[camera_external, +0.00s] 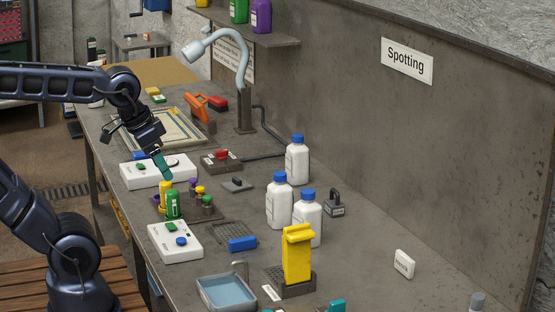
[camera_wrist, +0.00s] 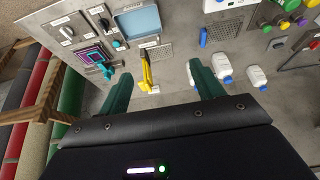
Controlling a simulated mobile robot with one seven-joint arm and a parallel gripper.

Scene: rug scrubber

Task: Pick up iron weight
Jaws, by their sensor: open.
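A dark block with a loop handle and a pale label, apparently the iron weight (camera_external: 335,208), stands on the grey bench behind the white bottles, near the wall. I cannot make it out in the wrist view.
White bottles with blue caps (camera_external: 279,206) stand just left of the weight. A yellow upright object (camera_external: 297,254) stands in front. A blue basin (camera_external: 227,292) is at the near edge. A curved lamp-like arm (camera_external: 232,50) rises at the back. Bench right of the weight is mostly clear.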

